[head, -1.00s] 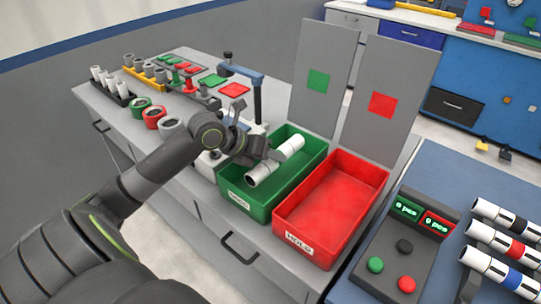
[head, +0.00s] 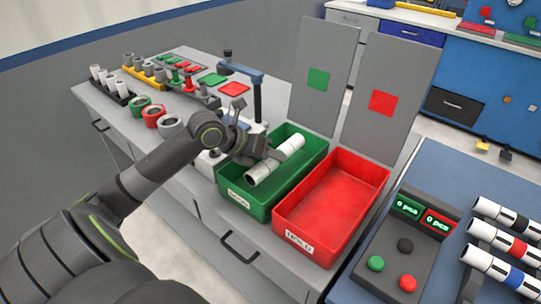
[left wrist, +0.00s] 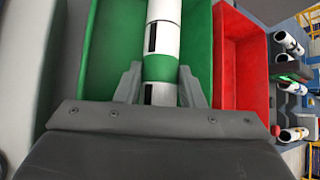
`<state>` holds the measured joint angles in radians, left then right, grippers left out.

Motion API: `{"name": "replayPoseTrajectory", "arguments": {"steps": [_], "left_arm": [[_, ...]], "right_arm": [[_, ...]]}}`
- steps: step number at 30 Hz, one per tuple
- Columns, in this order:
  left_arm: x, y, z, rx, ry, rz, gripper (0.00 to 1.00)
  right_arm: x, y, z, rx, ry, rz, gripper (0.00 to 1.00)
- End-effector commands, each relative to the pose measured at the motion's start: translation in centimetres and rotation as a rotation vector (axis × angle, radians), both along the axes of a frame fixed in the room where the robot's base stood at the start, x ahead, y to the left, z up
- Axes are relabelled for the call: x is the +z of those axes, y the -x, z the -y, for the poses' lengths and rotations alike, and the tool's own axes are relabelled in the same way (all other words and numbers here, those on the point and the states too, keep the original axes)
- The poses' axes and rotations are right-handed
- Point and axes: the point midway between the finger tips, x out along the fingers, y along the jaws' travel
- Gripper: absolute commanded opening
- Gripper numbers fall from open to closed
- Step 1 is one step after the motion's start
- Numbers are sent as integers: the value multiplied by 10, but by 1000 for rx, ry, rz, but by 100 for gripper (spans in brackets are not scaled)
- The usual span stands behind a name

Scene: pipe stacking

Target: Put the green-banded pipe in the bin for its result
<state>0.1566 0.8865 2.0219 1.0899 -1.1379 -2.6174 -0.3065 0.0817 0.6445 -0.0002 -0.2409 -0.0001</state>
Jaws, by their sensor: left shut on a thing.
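The white pipe (head: 290,145) is held over the green bin (head: 318,165), roughly level and tilted up to the right. My left gripper (head: 270,160) is shut on it near its middle. In the left wrist view the pipe (left wrist: 164,10) shows a green band (left wrist: 160,67) just between the two fingers (left wrist: 160,85), plus dark marks. The pipe appears at or just below the bin's rim height; whether it touches the floor of the bin is not clear. The red bin (head: 335,190), labelled HOLD, stands to the right and is empty. My right gripper does not show.
Grey panels with a green square (head: 318,82) and a red square (head: 382,103) stand behind the bins. A blue-armed stand (head: 255,85) is behind the arm. A button box (head: 403,245) and several banded pipes (head: 495,270) are at the right. Cups and racks fill the left.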

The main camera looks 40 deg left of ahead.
Motion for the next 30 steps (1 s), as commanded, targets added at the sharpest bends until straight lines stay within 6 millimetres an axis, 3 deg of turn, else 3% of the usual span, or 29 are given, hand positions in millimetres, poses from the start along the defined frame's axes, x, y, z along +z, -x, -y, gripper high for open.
{"name": "replayPoseTrajectory", "arguments": {"steps": [11,12,17,30], "left_arm": [[0,0,0,0,0,0,3],[0,0,0,0,0,0,38],[0,0,0,0,0,0,59],[-1,0,0,1,1,0,61]], "right_arm": [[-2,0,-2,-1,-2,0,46],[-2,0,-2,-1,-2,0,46],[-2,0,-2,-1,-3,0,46],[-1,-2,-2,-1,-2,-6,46]]}}
